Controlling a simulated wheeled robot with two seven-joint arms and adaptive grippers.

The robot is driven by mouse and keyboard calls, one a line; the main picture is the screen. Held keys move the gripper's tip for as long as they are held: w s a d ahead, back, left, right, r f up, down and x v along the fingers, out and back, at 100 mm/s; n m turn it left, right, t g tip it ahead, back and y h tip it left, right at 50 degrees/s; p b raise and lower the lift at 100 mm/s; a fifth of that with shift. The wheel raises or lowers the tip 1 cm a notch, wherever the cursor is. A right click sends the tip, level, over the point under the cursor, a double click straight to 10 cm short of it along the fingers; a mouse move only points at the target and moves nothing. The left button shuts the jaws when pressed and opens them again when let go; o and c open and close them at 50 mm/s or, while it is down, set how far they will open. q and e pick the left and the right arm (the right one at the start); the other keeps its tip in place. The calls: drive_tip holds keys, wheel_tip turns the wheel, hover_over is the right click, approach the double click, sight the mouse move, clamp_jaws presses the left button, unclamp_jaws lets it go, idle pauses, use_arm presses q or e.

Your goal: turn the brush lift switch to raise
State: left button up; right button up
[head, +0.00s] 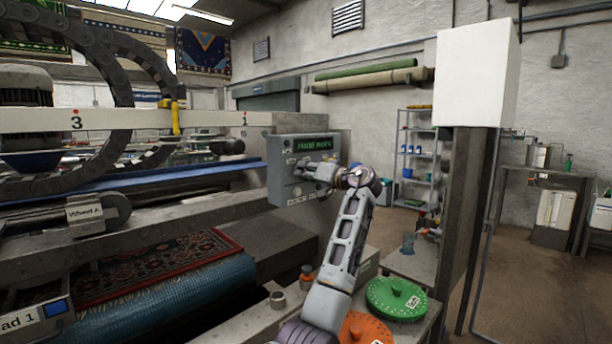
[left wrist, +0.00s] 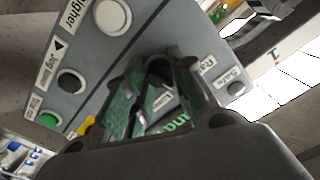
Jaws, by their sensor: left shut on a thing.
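The grey control panel (head: 283,181) stands at the end of the machine frame, with a lit green display (head: 314,144). My left gripper (head: 309,173) is at the panel's front face. In the left wrist view the panel (left wrist: 140,42) appears tilted, with its display (left wrist: 180,124) showing between the fingers. My left gripper (left wrist: 160,84) is shut on a dark knob, the brush lift switch (left wrist: 158,70). The fingers partly cover the switch, and which way it points cannot be told. My right gripper is not in view.
The left wrist view shows a white button (left wrist: 112,17), a dark button (left wrist: 71,82) and a green button (left wrist: 48,120) on the panel. A post (head: 468,200) stands to the right.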

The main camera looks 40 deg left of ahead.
use_arm(q)
drive_tip(key=n+b, duration=0.1)
drive_tip(key=n, duration=0.1)
drive_tip(key=n+b, duration=0.1)
drive_tip(key=n, duration=0.2)
drive_tip(key=shift+f+n, duration=0.2)
drive_tip(key=shift+n, duration=0.1)
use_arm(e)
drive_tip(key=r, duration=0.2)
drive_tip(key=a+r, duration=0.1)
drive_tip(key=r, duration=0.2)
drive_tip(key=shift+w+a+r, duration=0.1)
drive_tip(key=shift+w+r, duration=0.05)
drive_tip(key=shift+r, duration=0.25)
use_arm(q)
drive_tip(key=o, duration=1.1)
drive_tip(key=shift+r, duration=0.1)
drive_tip(key=shift+c, duration=0.2)
drive_tip(key=shift+d, duration=0.1)
drive_tip(key=s+d, duration=0.1)
drive_tip(key=d, duration=1)
drive_tip(key=shift+d, duration=0.4)
drive_tip(key=shift+d, duration=0.1)
